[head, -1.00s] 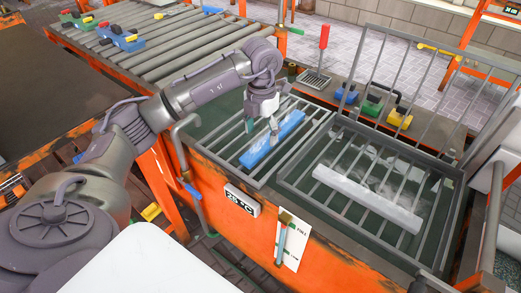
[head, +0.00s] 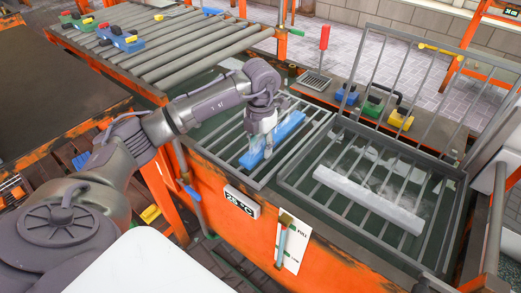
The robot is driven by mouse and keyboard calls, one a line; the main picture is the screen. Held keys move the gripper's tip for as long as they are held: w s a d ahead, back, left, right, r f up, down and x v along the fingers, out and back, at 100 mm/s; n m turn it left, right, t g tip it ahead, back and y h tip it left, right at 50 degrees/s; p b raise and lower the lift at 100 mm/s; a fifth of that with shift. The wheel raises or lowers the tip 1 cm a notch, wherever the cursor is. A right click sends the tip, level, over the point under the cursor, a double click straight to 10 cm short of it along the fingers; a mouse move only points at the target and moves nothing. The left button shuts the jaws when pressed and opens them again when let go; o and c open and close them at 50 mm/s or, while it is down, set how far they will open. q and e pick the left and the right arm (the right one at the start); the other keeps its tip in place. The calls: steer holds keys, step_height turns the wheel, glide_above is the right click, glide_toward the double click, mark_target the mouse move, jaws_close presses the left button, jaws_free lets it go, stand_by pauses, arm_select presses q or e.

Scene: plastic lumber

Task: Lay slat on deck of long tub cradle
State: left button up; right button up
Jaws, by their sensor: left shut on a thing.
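A blue slat (head: 289,126) lies aslant on the bars of the smaller left rack (head: 314,130) of the orange tub (head: 225,195). My left gripper (head: 263,149) is pointed down and shut on the blue slat near its middle. The gripper hides part of the slat. A pale grey-white slat (head: 366,199) lies across the bars of the larger right rack (head: 447,168), over greenish water. I cannot tell which rack is the long tub cradle. My right gripper is not in view.
A tall barred lid (head: 410,80) stands open behind the right rack. Blue, green and yellow blocks (head: 373,105) sit on a ledge at the back, near a red-handled tool (head: 323,45). A roller conveyor (head: 170,50) runs at the upper left.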

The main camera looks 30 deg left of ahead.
arm_select(q)
jaws_close()
